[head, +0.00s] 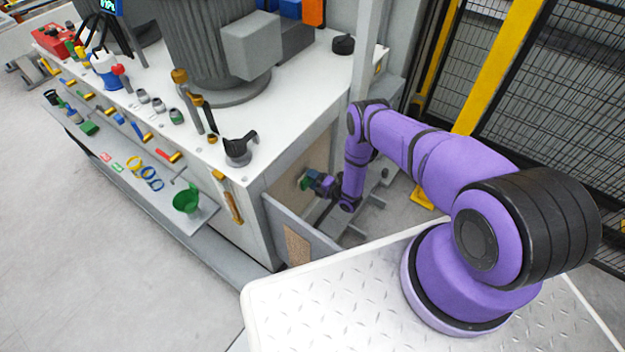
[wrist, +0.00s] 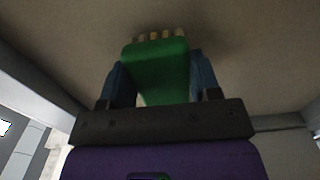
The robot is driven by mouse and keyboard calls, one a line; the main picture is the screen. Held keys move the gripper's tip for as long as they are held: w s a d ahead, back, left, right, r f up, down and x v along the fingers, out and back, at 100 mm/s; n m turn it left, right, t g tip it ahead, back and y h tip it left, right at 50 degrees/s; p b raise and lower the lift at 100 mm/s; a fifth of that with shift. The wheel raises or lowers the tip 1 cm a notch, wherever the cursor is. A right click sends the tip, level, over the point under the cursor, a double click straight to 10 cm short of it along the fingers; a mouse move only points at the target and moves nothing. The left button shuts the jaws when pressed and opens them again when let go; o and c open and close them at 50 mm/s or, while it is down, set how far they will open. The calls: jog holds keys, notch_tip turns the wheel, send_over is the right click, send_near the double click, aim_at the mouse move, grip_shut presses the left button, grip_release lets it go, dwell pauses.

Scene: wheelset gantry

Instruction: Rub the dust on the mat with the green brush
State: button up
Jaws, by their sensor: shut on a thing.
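My gripper (head: 322,186) is shut on the green brush (head: 305,182), low beside the bench's end. In the wrist view the green brush (wrist: 158,68) sits between the two blue fingers of my gripper (wrist: 160,82), its pale bristles pointing away from my gripper. The bristle tips are at or very near a broad, dull brown surface (wrist: 250,60); I cannot tell whether they touch. This surface may be the mat, but I cannot be sure. No separate dust patch can be made out.
A grey panel (head: 275,222) with a speckled brown patch (head: 297,245) stands low in front of my gripper. The white bench (head: 215,165) carries several tools and a large grey machine. A shelf (head: 130,178) with small items runs along its side. A mesh fence (head: 545,110) stands at right.

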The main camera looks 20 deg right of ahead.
aim_at(308, 167)
jog(key=shift+x, duration=0.8)
jog(key=shift+w+d, duration=0.55)
jog(key=shift+d, duration=0.25)
jog(key=shift+w+d, duration=0.5)
jog(key=shift+d, duration=0.25)
jog(key=shift+w, duration=0.15)
jog(key=shift+s+a, duration=0.45)
jog(key=shift+a, duration=0.45)
jog(key=shift+s+a, duration=0.5)
jog(key=shift+a, duration=0.4)
jog(key=shift+c, duration=0.7)
jog(key=shift+r, duration=0.1)
jog(key=v, duration=0.6)
